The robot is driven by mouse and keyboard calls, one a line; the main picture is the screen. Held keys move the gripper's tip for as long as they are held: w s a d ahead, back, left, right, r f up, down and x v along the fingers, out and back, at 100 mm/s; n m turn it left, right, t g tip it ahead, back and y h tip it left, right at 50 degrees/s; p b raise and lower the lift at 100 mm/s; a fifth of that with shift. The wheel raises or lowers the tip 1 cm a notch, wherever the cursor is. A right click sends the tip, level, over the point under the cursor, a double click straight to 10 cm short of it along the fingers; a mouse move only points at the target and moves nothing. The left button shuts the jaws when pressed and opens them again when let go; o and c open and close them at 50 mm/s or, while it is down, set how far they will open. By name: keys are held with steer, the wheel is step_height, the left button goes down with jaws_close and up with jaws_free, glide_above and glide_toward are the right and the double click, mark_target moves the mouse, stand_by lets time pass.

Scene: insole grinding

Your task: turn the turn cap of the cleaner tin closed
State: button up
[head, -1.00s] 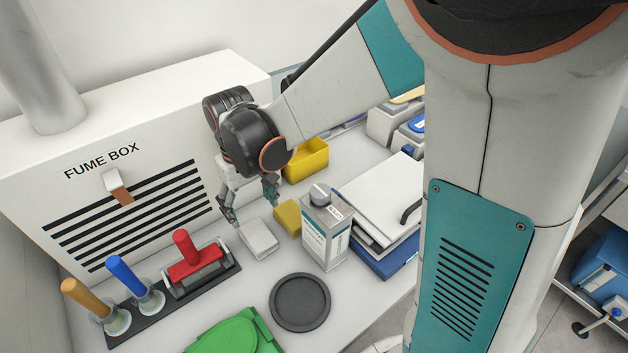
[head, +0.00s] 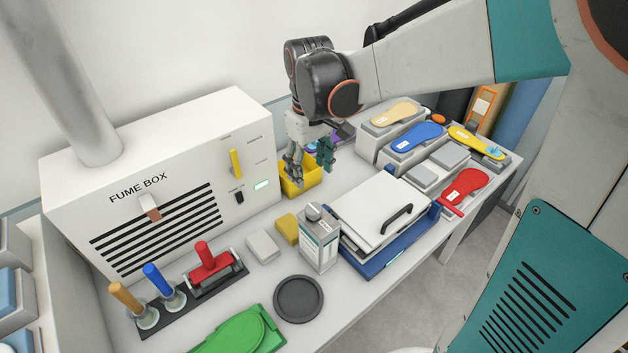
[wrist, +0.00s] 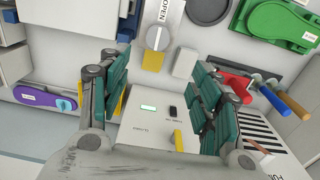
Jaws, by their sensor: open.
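The cleaner tin (head: 320,248) is a light grey upright can with a printed label. It stands on the bench against the blue case. Its round grey turn cap (head: 314,211) is on top, and the cap also shows in the wrist view (wrist: 158,38). A white strip beside the cap reads OPEN in the wrist view (wrist: 165,10). A pale ridge crosses the cap, roughly in line with that strip. My gripper (head: 311,162) is open and empty, apart from the cap. In the head view it hangs behind the tin, in front of the yellow bin. Both fingers (wrist: 161,95) show in the wrist view.
The fume box (head: 160,185) stands at the back left. A yellow bin (head: 296,186), a yellow block (head: 287,228) and a grey block (head: 263,246) are near the tin. A black round dish (head: 298,298) lies in front. The blue case (head: 375,265) is to the right.

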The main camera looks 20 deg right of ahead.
mark_target(314, 208)
steer(key=f, duration=0.4)
steer(key=f+b, duration=0.1)
steer(key=f, duration=0.8)
steer(key=shift+s+d+b, duration=0.15)
steer(key=shift+d+b, duration=0.15)
steer(key=shift+d, duration=0.05)
steer(key=shift+c, duration=0.6)
steer(key=c, duration=1)
